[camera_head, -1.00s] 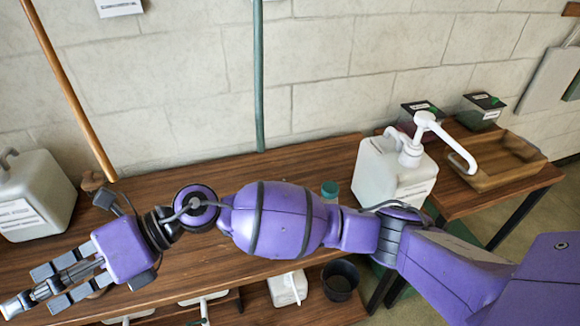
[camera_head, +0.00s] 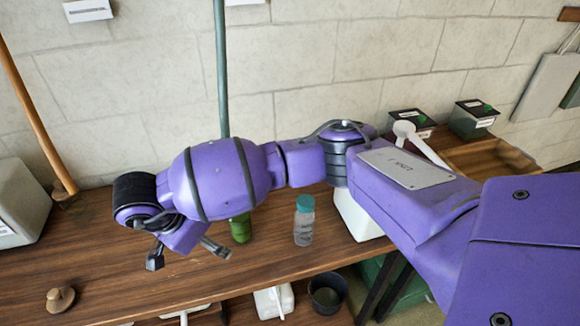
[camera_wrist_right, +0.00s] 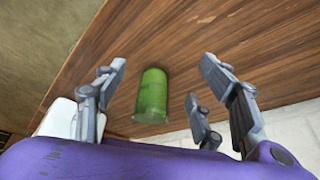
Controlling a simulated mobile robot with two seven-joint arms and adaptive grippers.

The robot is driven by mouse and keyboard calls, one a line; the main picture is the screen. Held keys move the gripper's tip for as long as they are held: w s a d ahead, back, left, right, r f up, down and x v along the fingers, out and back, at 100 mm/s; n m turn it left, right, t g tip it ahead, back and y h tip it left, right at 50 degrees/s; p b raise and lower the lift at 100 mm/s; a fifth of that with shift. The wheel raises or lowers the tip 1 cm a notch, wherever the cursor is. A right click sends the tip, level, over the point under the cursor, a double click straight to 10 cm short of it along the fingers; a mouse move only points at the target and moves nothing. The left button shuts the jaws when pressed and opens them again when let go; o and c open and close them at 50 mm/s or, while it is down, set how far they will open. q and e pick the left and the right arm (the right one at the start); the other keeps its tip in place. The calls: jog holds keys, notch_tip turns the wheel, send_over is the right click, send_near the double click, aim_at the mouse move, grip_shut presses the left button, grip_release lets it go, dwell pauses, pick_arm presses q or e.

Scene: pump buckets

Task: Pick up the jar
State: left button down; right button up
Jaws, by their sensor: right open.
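A green jar (camera_head: 240,229) stands on the wooden bench, its top partly hidden behind my right arm. It also shows in the right wrist view (camera_wrist_right: 152,95), between the spread fingers and apart from them. A clear jar with a teal lid (camera_head: 304,222) stands upright to its right. My right gripper (camera_head: 190,255) is open and empty, pointing down over the bench just left of the green jar. My left gripper is not in view.
A white pump container (camera_head: 360,218) is mostly hidden behind my arm. A wooden tray (camera_head: 490,158) lies right. A dark bucket (camera_head: 327,292) sits below.

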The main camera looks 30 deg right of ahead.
aim_at(239, 217)
jog(key=d, duration=0.2)
jog(key=w+d, duration=0.1)
jog(key=d, duration=0.1)
jog(key=shift+w+f, duration=0.1)
jog(key=shift+w, duration=0.05)
jog(key=shift+w+d+p, duration=0.2)
jog(key=shift+d+p, duration=0.1)
jog(key=shift+d, duration=0.1)
jog(key=d, duration=0.1)
jog(key=w+d, duration=0.1)
jog(key=d+p, duration=0.1)
jog(key=d, duration=0.1)
jog(key=shift+w+f, duration=0.3)
jog(key=shift+f, duration=0.2)
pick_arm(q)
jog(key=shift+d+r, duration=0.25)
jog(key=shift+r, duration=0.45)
pick_arm(e)
jog(key=shift+c, duration=1)
jog(key=shift+w, duration=0.1)
jog(key=c, duration=1.4)
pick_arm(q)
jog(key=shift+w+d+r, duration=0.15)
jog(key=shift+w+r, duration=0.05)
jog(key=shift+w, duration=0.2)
pick_arm(e)
grip_shut()
